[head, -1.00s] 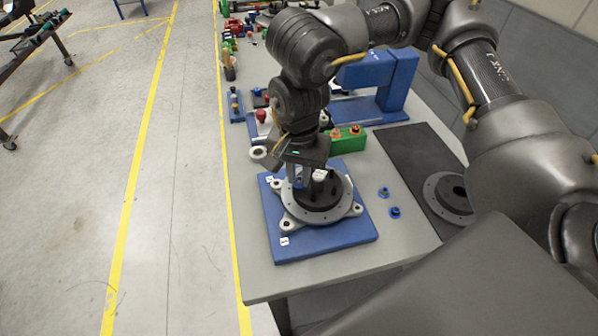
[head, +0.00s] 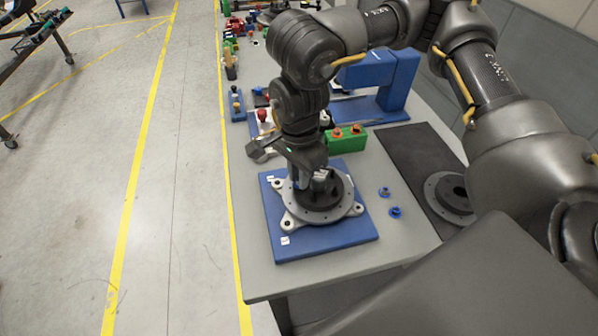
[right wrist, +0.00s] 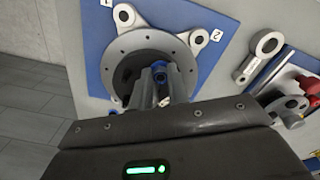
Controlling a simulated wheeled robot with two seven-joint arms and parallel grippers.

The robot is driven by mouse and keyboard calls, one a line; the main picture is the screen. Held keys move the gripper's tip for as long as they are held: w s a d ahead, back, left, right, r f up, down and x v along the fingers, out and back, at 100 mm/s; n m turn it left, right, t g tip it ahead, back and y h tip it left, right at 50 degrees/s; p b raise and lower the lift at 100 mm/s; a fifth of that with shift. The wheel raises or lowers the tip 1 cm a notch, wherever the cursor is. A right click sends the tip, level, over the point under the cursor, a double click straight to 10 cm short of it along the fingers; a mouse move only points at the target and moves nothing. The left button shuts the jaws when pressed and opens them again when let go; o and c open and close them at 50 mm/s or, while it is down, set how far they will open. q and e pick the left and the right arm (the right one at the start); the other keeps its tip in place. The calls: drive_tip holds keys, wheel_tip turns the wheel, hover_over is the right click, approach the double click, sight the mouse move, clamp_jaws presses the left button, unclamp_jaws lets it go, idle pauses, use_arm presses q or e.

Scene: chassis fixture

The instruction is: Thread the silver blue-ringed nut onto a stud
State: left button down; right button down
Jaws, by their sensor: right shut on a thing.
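My right gripper (head: 310,183) points down over the round dark grey hub on the fixture. In the right wrist view its fingertips (right wrist: 160,74) are shut on a small blue-ringed nut (right wrist: 161,67), which they mostly hide. The nut is over the dark inner part of the hub (right wrist: 128,54). I cannot tell whether it touches a stud, as the fingers cover that spot. The grey hub flange (head: 322,215) has light mounting ears and sits on a blue base plate (head: 335,239). My left gripper is not in view.
Two blue-ringed nuts (head: 384,191) (head: 395,212) lie on the grey table right of the plate. A green block (head: 346,139) with orange tops and a blue stand (head: 397,78) are behind. A dark mat (head: 405,150) holds another grey flange (head: 447,193) at right.

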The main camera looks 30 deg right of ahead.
drive_tip(key=shift+s+f+m, duration=0.1)
drive_tip(key=shift+f+m, duration=0.05)
drive_tip(key=shift+m, duration=0.25)
drive_tip(key=shift+m, duration=1.7)
drive_tip(key=m, duration=0.3)
drive_tip(key=shift+f+p, duration=0.1)
drive_tip(key=shift+p, duration=0.2)
drive_tip(key=shift+m, duration=0.3)
drive_tip(key=shift+w+m, duration=0.2)
drive_tip(key=shift+m, duration=1.4)
drive_tip(key=shift+p, duration=0.3)
